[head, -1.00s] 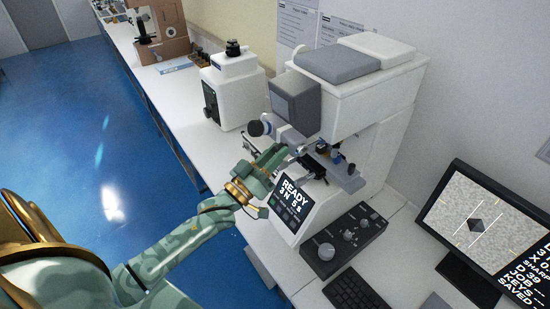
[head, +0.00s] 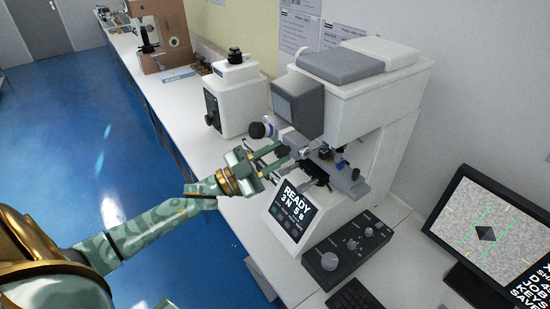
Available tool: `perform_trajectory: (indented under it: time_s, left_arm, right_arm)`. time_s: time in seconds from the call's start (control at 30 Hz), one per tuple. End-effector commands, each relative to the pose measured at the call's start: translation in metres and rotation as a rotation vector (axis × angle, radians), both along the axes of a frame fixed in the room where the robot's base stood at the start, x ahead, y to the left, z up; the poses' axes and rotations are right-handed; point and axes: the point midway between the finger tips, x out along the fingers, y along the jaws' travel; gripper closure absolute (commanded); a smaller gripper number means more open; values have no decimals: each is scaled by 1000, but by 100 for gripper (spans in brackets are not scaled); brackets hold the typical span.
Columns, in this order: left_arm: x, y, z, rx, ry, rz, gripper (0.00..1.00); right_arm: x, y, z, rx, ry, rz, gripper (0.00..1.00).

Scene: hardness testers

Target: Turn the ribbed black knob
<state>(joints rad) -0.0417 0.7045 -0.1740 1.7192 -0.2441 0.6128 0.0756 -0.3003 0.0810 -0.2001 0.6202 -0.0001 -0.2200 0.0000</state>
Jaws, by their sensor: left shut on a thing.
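The white hardness tester (head: 375,95) stands on the bench, with a grey measuring head (head: 293,138) at its front. My left gripper (head: 286,152) is at the near side of this head. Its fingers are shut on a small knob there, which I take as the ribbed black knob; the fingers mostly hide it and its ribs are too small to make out. A round black end piece (head: 257,130) sticks out left of the head, apart from the fingers. My right gripper is out of view.
The tester's READY screen (head: 291,211) sits below the gripper. A control box (head: 349,246) with several knobs and a monitor (head: 487,235) stand at the right. A second white instrument (head: 238,97) stands behind left.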

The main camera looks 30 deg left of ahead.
Motion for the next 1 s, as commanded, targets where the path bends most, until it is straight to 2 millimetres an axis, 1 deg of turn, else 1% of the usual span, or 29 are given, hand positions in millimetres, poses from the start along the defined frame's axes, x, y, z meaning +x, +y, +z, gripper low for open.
perform_trajectory:
  time_s: [0.1, 0.3, 0.87, 0.9, 0.97, 1.0]
  left_arm:
    - [0, 1, 0, 60, -25, 0, 99]
    - [1, 1, 1, 124, -53, 0, 99]
    - [1, 1, 1, 152, -64, 1, 99]
    - [1, 1, 1, 152, -64, 1, 73]
    - [1, 1, 1, 152, -64, 1, 57]
    - [1, 1, 1, 151, -63, 1, 54]
  right_arm:
    - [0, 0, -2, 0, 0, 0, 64]
    - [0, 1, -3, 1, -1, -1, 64]
    - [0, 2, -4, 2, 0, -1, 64]
    - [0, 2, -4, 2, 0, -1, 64]
    - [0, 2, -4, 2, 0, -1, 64]
    - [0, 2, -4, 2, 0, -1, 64]
